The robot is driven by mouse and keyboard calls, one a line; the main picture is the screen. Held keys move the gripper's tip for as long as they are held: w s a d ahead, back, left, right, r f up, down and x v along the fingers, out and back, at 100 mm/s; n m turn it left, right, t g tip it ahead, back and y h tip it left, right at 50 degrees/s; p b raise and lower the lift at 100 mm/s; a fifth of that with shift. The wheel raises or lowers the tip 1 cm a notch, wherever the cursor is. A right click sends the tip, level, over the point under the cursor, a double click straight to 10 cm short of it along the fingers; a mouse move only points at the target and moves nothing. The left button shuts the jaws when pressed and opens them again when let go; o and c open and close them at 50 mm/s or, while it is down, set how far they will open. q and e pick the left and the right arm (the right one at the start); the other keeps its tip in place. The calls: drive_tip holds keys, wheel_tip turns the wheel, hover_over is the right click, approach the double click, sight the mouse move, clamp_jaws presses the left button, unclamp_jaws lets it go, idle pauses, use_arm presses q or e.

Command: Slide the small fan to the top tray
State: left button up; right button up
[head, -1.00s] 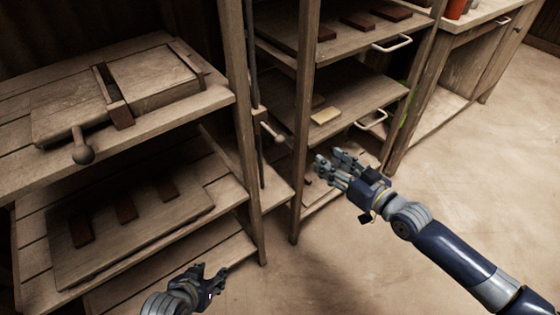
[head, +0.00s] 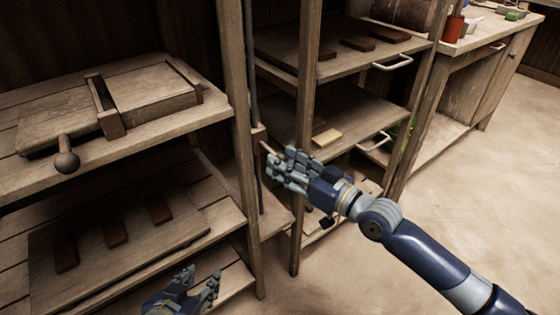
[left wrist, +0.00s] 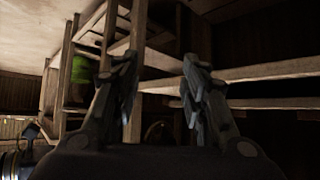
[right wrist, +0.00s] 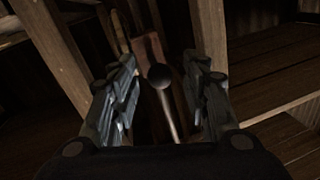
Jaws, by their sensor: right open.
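I cannot make out anything that is clearly a fan. In the head view, the top tray (head: 350,58) of the right rack holds several dark brown tiles (head: 357,44). My right gripper (head: 281,166) is open at the rack's left post. In the right wrist view, a lever with a round knob (right wrist: 160,76) shows between its spread fingers, not gripped. My left gripper (head: 202,284) is open and empty in front of the lower left shelf; its fingers stand apart in the left wrist view (left wrist: 160,95).
A wooden press box (head: 155,95) with a ball-ended handle (head: 67,161) stands on the left shelf. Below it, a board (head: 120,235) holds 3 dark tiles. Wooden posts (head: 308,110) stand close to my right gripper. The floor at right is clear.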

drive_tip(key=shift+x, duration=1.05)
use_arm(q)
drive_tip(key=shift+w+d+r+t, duration=0.2)
drive_tip(key=shift+w+r+t, duration=0.1)
drive_tip(key=shift+w+r, duration=0.2)
use_arm(e)
clamp_jaws()
